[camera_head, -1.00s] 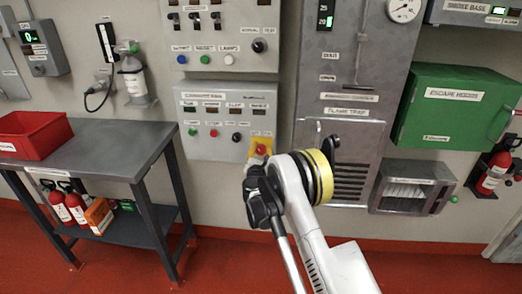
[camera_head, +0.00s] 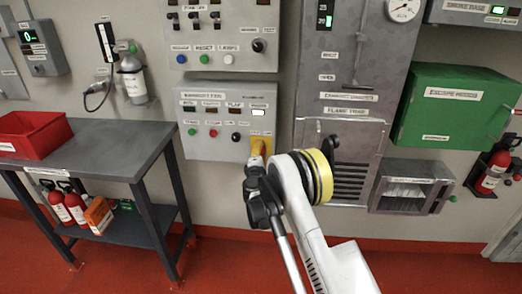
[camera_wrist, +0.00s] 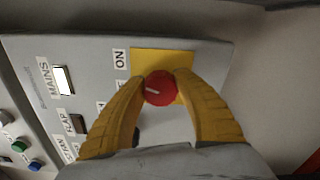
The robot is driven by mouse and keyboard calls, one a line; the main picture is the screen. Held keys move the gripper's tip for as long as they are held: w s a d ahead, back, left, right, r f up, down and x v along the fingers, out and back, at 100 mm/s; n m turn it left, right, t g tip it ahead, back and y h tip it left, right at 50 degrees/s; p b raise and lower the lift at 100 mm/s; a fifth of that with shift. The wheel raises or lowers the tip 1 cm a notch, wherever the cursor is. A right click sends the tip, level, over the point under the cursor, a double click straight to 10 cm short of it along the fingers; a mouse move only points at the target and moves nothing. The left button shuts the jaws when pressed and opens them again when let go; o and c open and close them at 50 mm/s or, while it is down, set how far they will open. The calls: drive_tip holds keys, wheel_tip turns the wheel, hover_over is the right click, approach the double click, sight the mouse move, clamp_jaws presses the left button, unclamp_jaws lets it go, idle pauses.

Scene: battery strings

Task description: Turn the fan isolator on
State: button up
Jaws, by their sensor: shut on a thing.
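The fan isolator is a red round knob (camera_wrist: 161,89) on a yellow plate (camera_wrist: 158,62) at the panel's edge. My gripper (camera_wrist: 162,92) is shut on the knob, one yellow finger on each side of it. A short white mark shows on the knob, towards the picture's left. An ON label (camera_wrist: 120,58) sits beside the plate. In the head view, my gripper (camera_head: 257,157) is at the yellow plate (camera_head: 261,146) at the panel's lower right, and the knob is not clearly seen. The MAINS lamp (camera_head: 258,112) is lit white; it also shows lit in the wrist view (camera_wrist: 64,79).
The exhaust fan panel (camera_head: 226,150) carries green, red and black controls left of the isolator. The flame trap cabinet (camera_head: 318,130) stands close on the right. A workbench (camera_head: 105,156) with a red bin (camera_head: 33,141) is at the left. The floor before the wall is clear.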

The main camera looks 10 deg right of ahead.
drive_tip(key=m, duration=0.4)
drive_tip(key=shift+m, duration=0.4)
idle(0.4)
drive_tip(key=o, duration=1.2)
drive_tip(key=shift+f, duration=0.1)
drive_tip(key=v, duration=1.2)
